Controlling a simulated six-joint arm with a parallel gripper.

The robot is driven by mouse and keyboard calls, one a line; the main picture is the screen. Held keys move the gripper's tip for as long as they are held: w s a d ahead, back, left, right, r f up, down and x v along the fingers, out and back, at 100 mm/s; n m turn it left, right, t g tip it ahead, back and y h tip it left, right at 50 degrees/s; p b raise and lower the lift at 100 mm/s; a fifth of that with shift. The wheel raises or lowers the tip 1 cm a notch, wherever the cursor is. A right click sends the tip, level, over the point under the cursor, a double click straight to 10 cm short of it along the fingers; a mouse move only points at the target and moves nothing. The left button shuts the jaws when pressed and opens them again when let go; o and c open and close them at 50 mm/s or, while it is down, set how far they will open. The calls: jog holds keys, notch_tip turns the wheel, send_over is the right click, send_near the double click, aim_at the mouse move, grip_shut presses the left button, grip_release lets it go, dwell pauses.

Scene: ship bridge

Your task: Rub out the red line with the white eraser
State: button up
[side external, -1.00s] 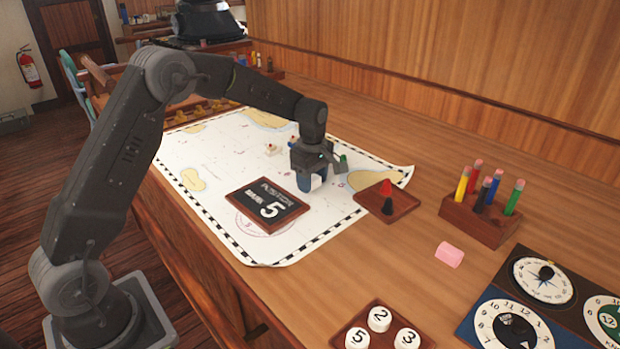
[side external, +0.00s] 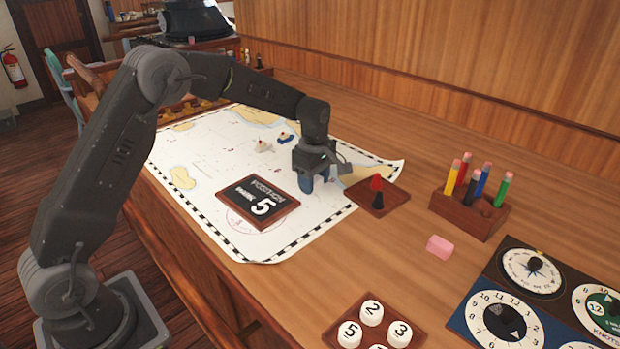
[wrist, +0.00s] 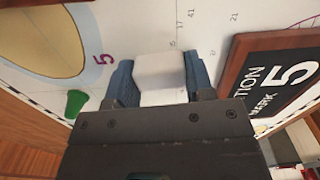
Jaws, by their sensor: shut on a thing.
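My gripper (side external: 317,184) is low over the white chart (side external: 200,160), between the black plaque and the small wooden tray. Its blue fingers (wrist: 153,85) are shut on the white eraser (wrist: 160,75), which shows between them in the wrist view. I cannot tell whether the eraser touches the chart. I cannot make out the red line in either view; the gripper and eraser hide part of the chart.
The framed plaque marked 5 (side external: 244,212) lies on the chart to the left. A green piece (wrist: 75,103) lies near the gripper.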

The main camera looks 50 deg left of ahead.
aim_at(325, 193)
jog(key=shift+d, duration=0.5)
jog(key=shift+d, duration=0.15)
jog(key=shift+w+d, duration=0.25)
jog(key=shift+d, duration=0.7)
jog(key=shift+r, duration=3)
